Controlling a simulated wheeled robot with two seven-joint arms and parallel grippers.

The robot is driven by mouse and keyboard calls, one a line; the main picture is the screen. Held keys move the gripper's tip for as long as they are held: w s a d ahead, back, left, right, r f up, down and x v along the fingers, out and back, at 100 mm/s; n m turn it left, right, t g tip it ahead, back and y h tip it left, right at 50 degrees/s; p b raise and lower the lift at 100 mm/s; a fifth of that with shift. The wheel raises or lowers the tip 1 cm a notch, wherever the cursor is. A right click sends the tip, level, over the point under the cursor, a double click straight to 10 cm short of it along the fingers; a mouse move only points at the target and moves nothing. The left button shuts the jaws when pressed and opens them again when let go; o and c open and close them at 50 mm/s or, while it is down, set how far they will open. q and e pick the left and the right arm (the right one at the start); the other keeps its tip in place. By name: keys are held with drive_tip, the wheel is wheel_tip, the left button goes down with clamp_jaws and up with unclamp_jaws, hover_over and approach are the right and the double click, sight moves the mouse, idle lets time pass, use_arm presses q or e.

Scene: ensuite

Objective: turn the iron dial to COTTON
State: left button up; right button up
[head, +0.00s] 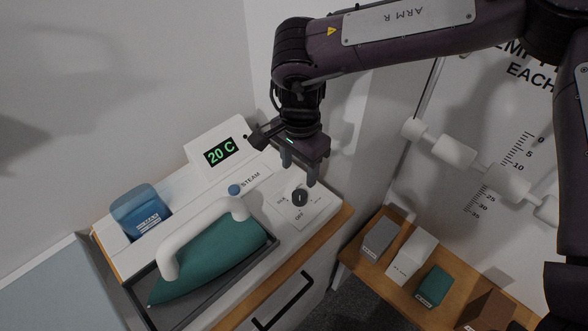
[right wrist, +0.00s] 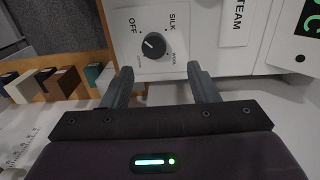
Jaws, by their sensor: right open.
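The iron dial (head: 300,197) is a small black round knob on a white plate at the right end of the iron station. In the right wrist view the dial (right wrist: 154,45) has a pale mark on its upper left part. OFF is printed to its left and SILK to its upper right; two smaller labels are too small to read surely. My right gripper (head: 299,171) is open and points down above the dial. In the right wrist view the fingertips (right wrist: 160,70) are apart, with the dial just beyond them, not between them. My left gripper is not in view.
A green iron (head: 212,262) with a white handle lies in a grey tray left of the dial. A blue STEAM button (head: 234,190), a 20 C display (head: 220,151) and a blue water tank (head: 140,210) stand behind. A wooden shelf with several blocks (head: 433,284) is at right.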

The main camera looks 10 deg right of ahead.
sight(300, 194)
drive_tip(key=shift+s+d+f, duration=0.1)
drive_tip(key=f, duration=0.2)
drive_tip(key=s+f+p, duration=0.1)
drive_tip(key=f, duration=0.1)
drive_tip(key=shift+s+f, duration=0.15)
drive_tip(key=shift+f, duration=0.1)
drive_tip(key=shift+w+f+p, duration=0.25)
drive_tip(key=shift+f+p, duration=0.15)
drive_tip(key=shift+f, duration=0.8)
drive_tip(key=c, duration=0.5)
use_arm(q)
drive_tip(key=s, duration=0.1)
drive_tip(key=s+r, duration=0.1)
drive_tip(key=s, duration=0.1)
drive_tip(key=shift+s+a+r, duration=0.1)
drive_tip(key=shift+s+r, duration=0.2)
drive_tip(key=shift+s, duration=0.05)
use_arm(e)
drive_tip(key=c, duration=0.5)
